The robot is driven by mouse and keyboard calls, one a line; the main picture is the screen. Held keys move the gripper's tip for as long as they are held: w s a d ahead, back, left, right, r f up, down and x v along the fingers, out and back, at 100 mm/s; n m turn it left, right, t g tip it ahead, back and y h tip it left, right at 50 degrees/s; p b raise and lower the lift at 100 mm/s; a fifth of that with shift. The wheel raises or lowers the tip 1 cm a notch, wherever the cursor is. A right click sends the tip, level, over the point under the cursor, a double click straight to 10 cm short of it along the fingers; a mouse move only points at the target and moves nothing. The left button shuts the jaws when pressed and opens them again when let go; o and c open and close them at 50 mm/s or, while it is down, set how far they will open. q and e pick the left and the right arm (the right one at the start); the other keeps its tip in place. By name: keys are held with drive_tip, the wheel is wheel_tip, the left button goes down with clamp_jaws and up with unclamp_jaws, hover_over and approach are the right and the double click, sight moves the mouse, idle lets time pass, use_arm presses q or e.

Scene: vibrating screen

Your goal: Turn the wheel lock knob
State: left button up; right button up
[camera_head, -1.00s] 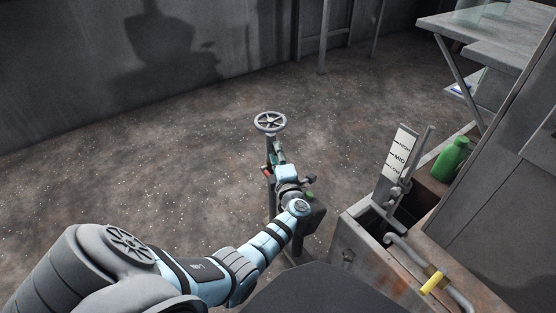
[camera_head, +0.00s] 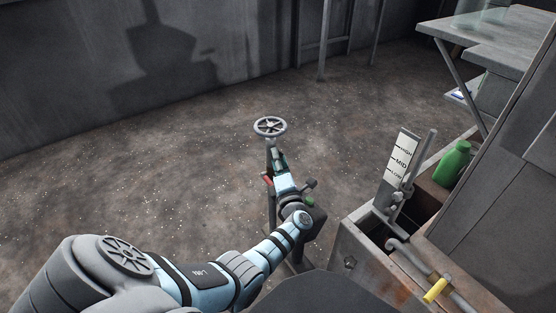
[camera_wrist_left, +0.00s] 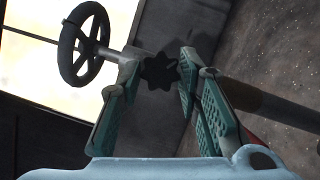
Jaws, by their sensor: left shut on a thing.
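The handwheel (camera_head: 270,126) is a grey spoked wheel on top of a stand, and it shows at the upper left of the left wrist view (camera_wrist_left: 84,47). The wheel lock knob (camera_wrist_left: 159,71) is a small dark star-shaped knob, seen in the left wrist view. My left gripper (camera_wrist_left: 160,76) has its green-padded fingers on both sides of the knob and is shut on it. In the head view my left gripper (camera_head: 277,160) is just below the wheel, and the knob cannot be made out there. My right gripper is not in view.
A rusty metal box (camera_head: 352,262) stands at the right, with a HIGH/MID/LOW gauge plate (camera_head: 402,158), a green bottle (camera_head: 453,163) and a yellow-handled lever (camera_head: 435,290). A metal table (camera_head: 490,45) is at the upper right. The floor left of the stand is clear.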

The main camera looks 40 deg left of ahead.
use_arm(q)
drive_tip(key=o, duration=1.1)
drive_tip(key=shift+o, duration=0.2)
